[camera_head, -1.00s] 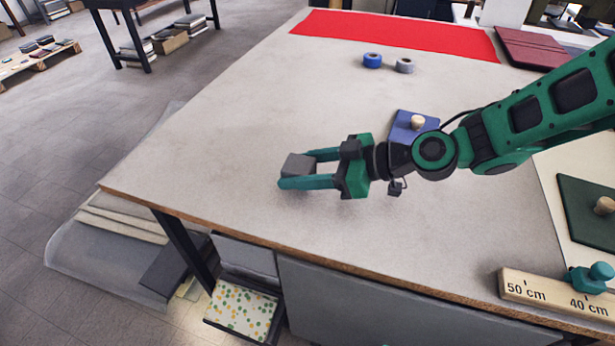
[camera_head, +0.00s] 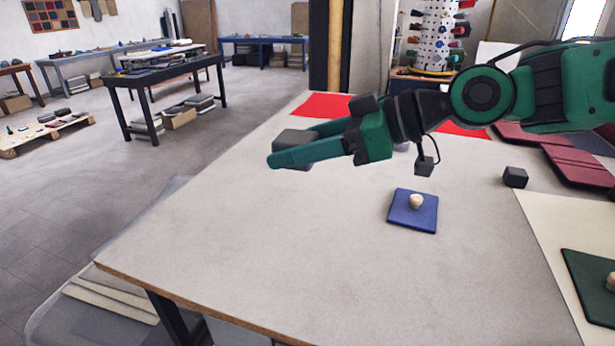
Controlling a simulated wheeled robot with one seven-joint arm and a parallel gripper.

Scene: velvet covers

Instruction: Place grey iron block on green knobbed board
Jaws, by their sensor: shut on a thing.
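My gripper (camera_head: 288,147) is shut on a grey iron block (camera_head: 296,136), a dark grey block held between its teal fingers. It is held up above the left part of the table. The green knobbed board (camera_head: 588,283) lies at the right edge of the view, cut off by the frame. It is dark green with a pale wooden knob (camera_head: 611,282). My gripper and the block are well to the left of the board and apart from it.
A blue knobbed board (camera_head: 413,212) lies on the table (camera_head: 270,235) below my arm. A dark cube (camera_head: 515,177) stands to its right. Dark red boards (camera_head: 575,178) lie at the far right, and a red sheet (camera_head: 322,105) at the back. The table's left front is clear.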

